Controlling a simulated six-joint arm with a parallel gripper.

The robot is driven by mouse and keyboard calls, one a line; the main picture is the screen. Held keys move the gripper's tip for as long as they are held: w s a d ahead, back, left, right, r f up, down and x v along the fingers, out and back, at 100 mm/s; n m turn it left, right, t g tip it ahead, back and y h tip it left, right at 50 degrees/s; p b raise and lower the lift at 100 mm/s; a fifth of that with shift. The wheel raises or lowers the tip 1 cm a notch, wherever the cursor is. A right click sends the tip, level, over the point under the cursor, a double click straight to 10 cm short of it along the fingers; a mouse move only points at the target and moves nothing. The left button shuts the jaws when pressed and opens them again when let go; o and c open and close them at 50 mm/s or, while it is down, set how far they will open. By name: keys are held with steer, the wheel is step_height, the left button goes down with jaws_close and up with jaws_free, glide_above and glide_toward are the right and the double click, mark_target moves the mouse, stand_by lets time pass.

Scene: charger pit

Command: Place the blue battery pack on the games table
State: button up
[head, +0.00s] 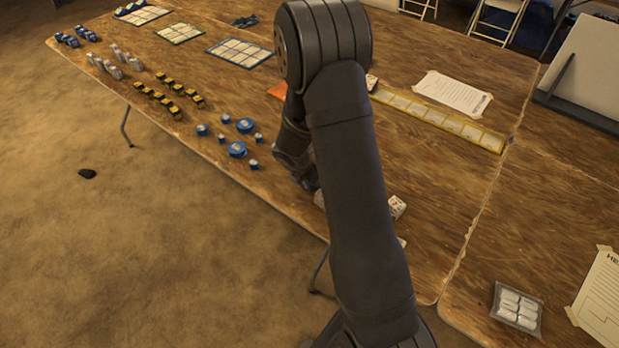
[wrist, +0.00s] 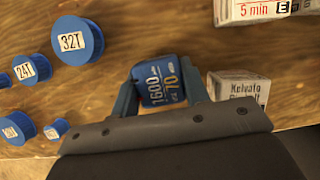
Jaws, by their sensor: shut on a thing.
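The blue battery pack (wrist: 158,82), with a white "1600" and "70" on its label, sits between the two blue fingers of my gripper (wrist: 161,90) in the wrist view. My gripper is shut on it, over the wooden table (head: 240,85). I cannot tell if the pack touches the tabletop. In the head view my arm covers much of this spot, and only a small dark blue part of my gripper (head: 307,181) shows near the table's front edge. No sign in view names the games table.
Blue spools (wrist: 77,40) lie left of the pack, and small white printed boxes (wrist: 238,88) stand close on its right. Yellow-black pieces (head: 170,98), white grid cards (head: 240,52) and a yellow strip (head: 440,119) lie further off. A second tabletop (head: 500,240) adjoins at right.

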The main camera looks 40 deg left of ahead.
steer(key=shift+f, duration=0.15)
steer(key=o, duration=1.1)
steer(key=v, duration=1.2)
